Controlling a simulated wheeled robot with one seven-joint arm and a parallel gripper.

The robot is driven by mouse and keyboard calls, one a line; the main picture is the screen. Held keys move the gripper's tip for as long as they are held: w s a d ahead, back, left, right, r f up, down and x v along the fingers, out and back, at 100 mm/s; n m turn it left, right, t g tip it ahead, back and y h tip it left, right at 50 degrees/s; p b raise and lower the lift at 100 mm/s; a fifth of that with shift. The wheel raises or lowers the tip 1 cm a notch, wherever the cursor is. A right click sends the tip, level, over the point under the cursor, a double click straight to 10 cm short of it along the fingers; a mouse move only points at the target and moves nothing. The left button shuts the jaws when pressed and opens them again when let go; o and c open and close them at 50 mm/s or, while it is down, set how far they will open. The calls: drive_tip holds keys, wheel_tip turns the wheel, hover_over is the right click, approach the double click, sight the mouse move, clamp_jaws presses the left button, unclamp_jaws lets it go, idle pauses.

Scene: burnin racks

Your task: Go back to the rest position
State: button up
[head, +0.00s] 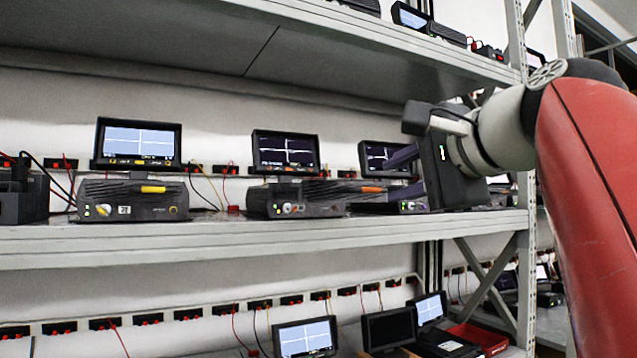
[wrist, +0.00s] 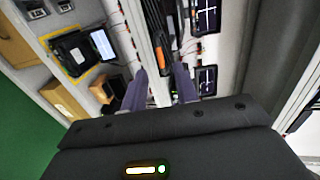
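My gripper (head: 400,158) is at the right of the middle shelf in the head view, in front of the rightmost near monitor. Its purple fingers also show in the wrist view (wrist: 161,74). They stand apart, and nothing is held between them. A device and the shelf edge show beyond the gap. My red arm fills the right side of the head view. No marked rest position is visible.
The middle shelf (head: 270,230) carries a device with a yellow handle (head: 130,200), one with an orange handle (head: 300,199), and monitors. An upper shelf (head: 350,40) overhangs them. A rack post (head: 525,270) stands beside my arm. A red bin (head: 480,338) sits below.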

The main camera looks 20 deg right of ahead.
drive_tip(key=shift+v, duration=0.9)
drive_tip(key=w+a+f+n+g+y, duration=0.1)
drive_tip(key=w+a+f+n+g, duration=0.1)
drive_tip(key=f, duration=0.5)
drive_tip(key=w+a+f+n+g, duration=0.1)
drive_tip(key=a+f+n, duration=0.1)
drive_tip(key=f, duration=0.5)
drive_tip(key=s+a+f+n+g, duration=0.2)
drive_tip(key=a+f+n, duration=0.2)
drive_tip(key=f, duration=0.7)
drive_tip(key=s+a+f+n+g+h, duration=0.1)
drive_tip(key=f+n, duration=0.4)
drive_tip(key=f, duration=0.7)
drive_tip(key=s+a+f+n+g, duration=0.4)
drive_tip(key=a+f, duration=0.2)
drive_tip(key=f, duration=0.5)
drive_tip(key=shift+s+a+f+n+h, duration=0.2)
drive_tip(key=shift+a+f+n+h, duration=0.1)
drive_tip(key=shift+a, duration=0.05)
